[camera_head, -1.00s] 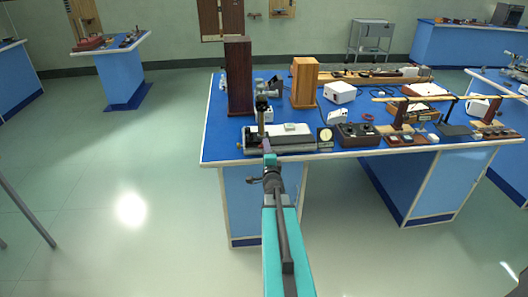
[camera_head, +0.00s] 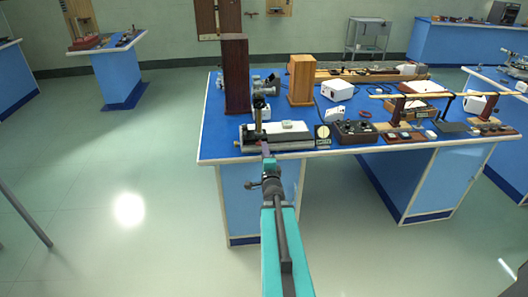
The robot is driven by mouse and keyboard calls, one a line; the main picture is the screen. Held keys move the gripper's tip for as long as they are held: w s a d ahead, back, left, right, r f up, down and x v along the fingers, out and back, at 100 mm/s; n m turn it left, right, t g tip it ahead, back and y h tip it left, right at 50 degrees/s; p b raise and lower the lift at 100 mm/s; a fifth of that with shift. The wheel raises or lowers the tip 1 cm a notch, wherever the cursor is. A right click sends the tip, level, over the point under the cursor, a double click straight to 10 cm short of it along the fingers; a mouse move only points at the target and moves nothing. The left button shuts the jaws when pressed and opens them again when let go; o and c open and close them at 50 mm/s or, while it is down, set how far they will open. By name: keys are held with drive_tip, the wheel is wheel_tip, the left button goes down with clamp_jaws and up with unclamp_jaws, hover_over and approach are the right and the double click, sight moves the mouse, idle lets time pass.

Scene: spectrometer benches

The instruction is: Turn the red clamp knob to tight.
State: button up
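A small red spot (camera_head: 237,143), possibly the red clamp knob, shows at the left end of a long grey-and-white instrument (camera_head: 290,133) along the front edge of the blue bench. It is too small for me to tell its setting. My gripper (camera_head: 264,149), at the end of my teal arm, is at the instrument's front side, to the right of the red spot. Its fingers are too small to make out, and I cannot tell whether it touches anything. A short upright post (camera_head: 258,121) stands just behind the gripper.
A dark wooden block (camera_head: 236,75) and a lighter wooden box (camera_head: 302,80) stand behind the instrument. A black control box (camera_head: 358,132) and a white box (camera_head: 337,90) are to the right. The floor left of the bench (camera_head: 120,180) is clear.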

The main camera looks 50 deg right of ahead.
drive_tip(key=shift+p+v, duration=0.85)
drive_tip(key=shift+v, duration=0.2)
drive_tip(key=p+v, duration=0.7)
drive_tip(key=p, duration=0.5)
drive_tip(key=shift+s+a, duration=0.15)
idle(0.4)
